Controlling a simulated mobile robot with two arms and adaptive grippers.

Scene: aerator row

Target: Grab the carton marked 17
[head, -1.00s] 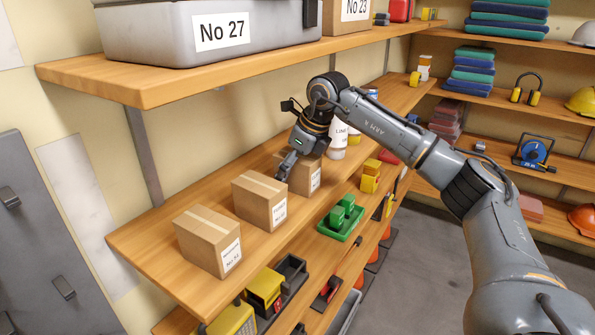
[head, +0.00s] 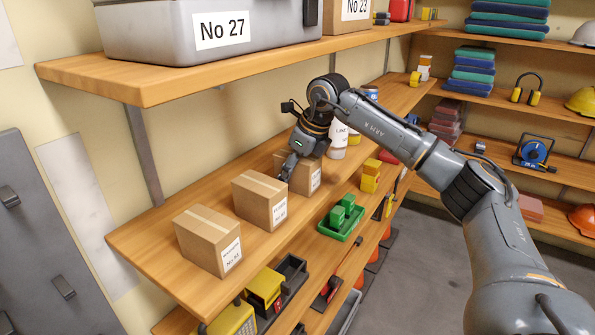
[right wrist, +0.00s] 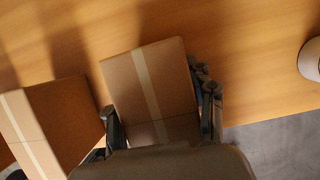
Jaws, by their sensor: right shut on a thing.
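Three brown cartons with tape strips and white labels stand in a row on the middle shelf. My right gripper (head: 289,169) is down at the farthest carton (head: 309,173). In the right wrist view its fingers (right wrist: 160,118) are on both sides of that carton (right wrist: 150,80) and shut on it. It rests on the shelf. The middle carton (head: 260,199) and the nearest carton (head: 207,240) stand apart, to the left. The held carton's label shows partly, and its number is too small to read. My left gripper is not in view.
A white bottle (head: 338,143) stands just behind the held carton. The upper shelf (head: 150,90) with a grey case marked No 27 (head: 190,35) overhangs the row.

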